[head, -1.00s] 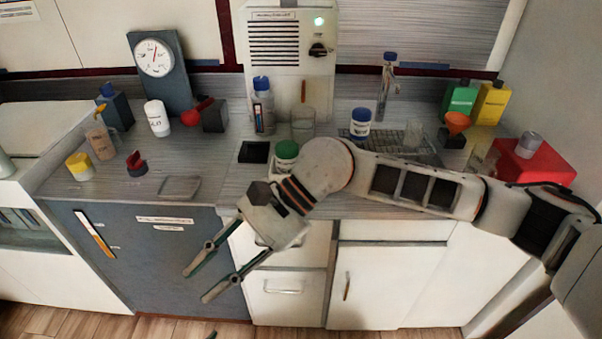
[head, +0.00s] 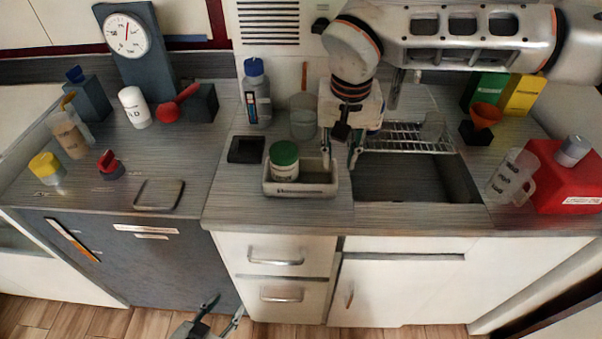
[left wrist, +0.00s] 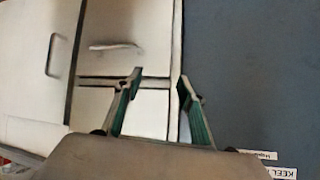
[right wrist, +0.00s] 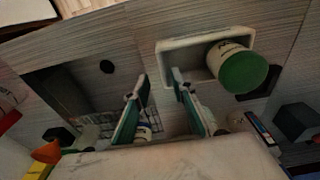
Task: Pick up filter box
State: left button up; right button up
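No box in view is readably marked as the filter box, so I cannot tell which it is. Boxes at the back right are a green one (head: 484,92) and a yellow one (head: 523,95). My right gripper (head: 340,163) is open and empty, pointing down at the right end of a pale tray (head: 300,190). In the right wrist view its fingers (right wrist: 159,80) are apart, one close to the tray (right wrist: 178,58); contact is unclear. My left gripper (head: 222,312) is low in front of the cabinets, open and empty in the left wrist view (left wrist: 159,78).
A green-lidded jar (head: 285,160) stands in the tray. The sink (head: 415,180) and wire rack (head: 405,136) are to the right.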

aim_at(336, 171)
jog(key=f, duration=0.5)
jog(key=shift+w+a+f, duration=0.2)
jog(key=shift+w+f, duration=0.05)
jog(key=shift+f, duration=0.1)
jog(key=shift+r, duration=0.1)
grip_shut()
